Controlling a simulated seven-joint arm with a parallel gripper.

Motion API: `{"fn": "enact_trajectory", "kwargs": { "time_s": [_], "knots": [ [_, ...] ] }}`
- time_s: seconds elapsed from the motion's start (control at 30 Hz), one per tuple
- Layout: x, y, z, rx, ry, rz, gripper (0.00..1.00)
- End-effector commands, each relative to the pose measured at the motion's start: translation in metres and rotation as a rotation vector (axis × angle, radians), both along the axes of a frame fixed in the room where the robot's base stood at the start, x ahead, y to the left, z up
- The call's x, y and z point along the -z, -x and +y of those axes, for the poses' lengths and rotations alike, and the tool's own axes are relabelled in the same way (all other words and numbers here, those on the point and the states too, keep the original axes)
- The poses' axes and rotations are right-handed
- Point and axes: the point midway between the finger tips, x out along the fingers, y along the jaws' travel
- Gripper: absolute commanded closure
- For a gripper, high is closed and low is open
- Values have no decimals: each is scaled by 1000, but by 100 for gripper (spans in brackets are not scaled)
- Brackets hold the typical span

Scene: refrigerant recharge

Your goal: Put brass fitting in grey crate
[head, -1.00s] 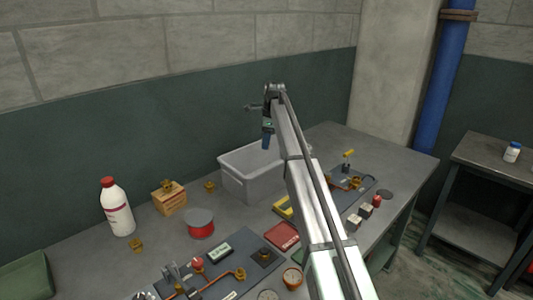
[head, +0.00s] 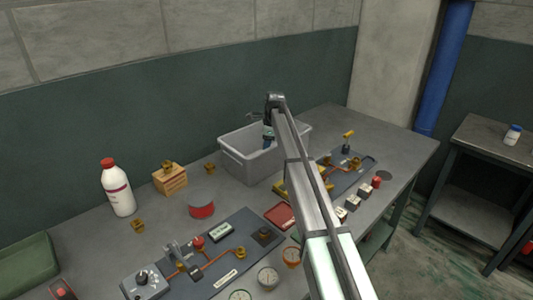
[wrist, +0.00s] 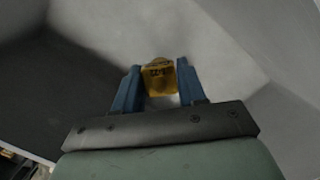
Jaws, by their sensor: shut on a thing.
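My gripper (head: 268,141) points down over the opening of the grey crate (head: 246,174), its blue fingertips at or just below the rim height. In the wrist view, the blue fingers (wrist: 160,90) are shut on a yellow-brass fitting (wrist: 160,76) with dark markings on its face. Pale grey crate walls (wrist: 240,50) surround it there. In the head view the held fitting is hidden by the fingers and the crate. How far it is above the crate floor I cannot tell.
Other brass pieces stand on the bench (head: 138,226), near the crate (head: 210,168) and on a wooden block (head: 170,180). A second panel (head: 350,172) lies right of the crate.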

Motion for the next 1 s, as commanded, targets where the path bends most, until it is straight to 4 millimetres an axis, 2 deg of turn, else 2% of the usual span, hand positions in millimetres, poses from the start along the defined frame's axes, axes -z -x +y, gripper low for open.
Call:
{"fn": "enact_trajectory", "kwargs": {
  "time_s": [0.3,0.7,0.73,1.0],
  "knots": [
    [33,0,0,0,0,0,94],
    [37,0,0,0,0,0,94],
    [37,0,0,0,0,0,59],
    [37,0,0,0,0,0,34]
  ]
}}
